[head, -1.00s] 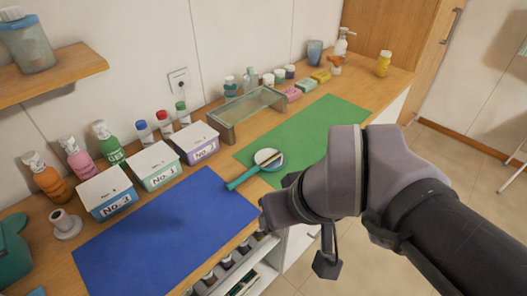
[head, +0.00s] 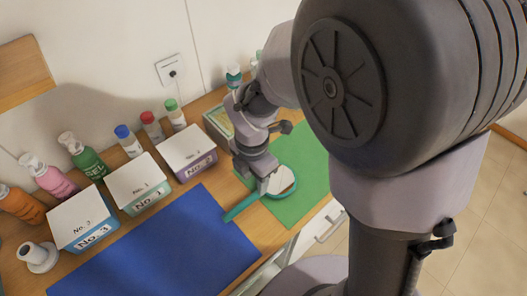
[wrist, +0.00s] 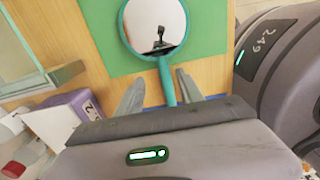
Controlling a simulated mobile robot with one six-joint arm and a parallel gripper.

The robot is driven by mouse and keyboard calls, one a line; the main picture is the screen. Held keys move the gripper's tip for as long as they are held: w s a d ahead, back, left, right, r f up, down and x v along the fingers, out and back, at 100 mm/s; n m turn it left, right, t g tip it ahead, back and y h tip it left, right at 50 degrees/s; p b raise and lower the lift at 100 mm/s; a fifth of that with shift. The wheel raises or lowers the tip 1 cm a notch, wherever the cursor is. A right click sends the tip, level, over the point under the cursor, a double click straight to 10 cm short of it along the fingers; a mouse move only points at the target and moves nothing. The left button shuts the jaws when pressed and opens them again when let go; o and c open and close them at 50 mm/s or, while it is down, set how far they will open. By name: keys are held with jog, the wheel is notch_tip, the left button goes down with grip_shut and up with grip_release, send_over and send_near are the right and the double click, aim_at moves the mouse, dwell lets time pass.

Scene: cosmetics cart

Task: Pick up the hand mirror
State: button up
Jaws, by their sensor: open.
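The hand mirror (head: 279,181) has a round glass with a teal rim and a teal handle. It lies on the counter, its round head on the green mat and its handle reaching left toward the blue mat. In the wrist view the mirror (wrist: 167,75) is ahead of my gripper, with its handle pointing back between the fingers. My gripper (head: 265,186) is over the mirror near where the handle meets the head. In the wrist view my gripper (wrist: 160,92) has its fingers apart, one on each side of the handle. Whether a finger touches the mirror cannot be told.
The purple-labelled box (head: 188,152) stands left of my gripper, beside two more lidded boxes. A glass-topped stand (head: 218,125) is close behind my gripper. Several bottles (head: 85,155) line the wall.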

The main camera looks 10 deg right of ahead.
jog(key=f+b, duration=0.1)
jog(key=f, duration=0.1)
jog(key=f+b, duration=0.2)
jog(key=f, duration=0.1)
jog(key=shift+s+d+f, duration=0.15)
jog(key=shift+d+f, duration=0.15)
jog(key=shift+d, duration=0.05)
jog(key=shift+r, duration=0.1)
jog(key=shift+c, duration=0.8)
grip_shut()
